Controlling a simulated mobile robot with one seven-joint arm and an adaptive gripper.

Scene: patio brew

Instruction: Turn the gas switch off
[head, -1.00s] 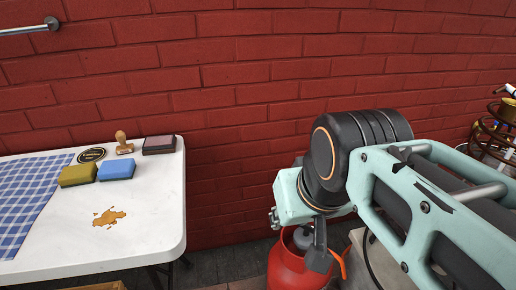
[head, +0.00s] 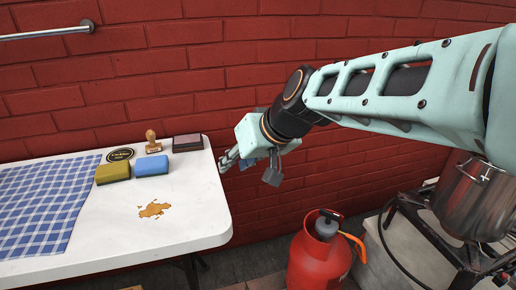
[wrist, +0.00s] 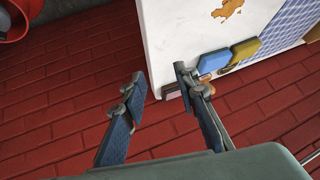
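A red gas bottle (head: 318,262) stands on the ground right of the table in the head view. On its top is a dark grey fitting (head: 327,226) with an orange part (head: 353,243) at its right. I cannot tell the switch's position. The bottle also shows partly at the top left of the wrist view (wrist: 14,22). My gripper (head: 226,160) is up and left of the bottle, by the table's right end, away from the fitting. In the wrist view its two fingers (wrist: 158,80) are spread apart with nothing between them.
A white table (head: 200,225) at the left holds a blue sponge (head: 152,166), a yellow sponge (head: 113,173), a stamp (head: 152,142), a checked cloth (head: 40,205) and a brown spill (head: 154,210). A steel pot (head: 472,200) sits on a burner stand at right. A brick wall is behind.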

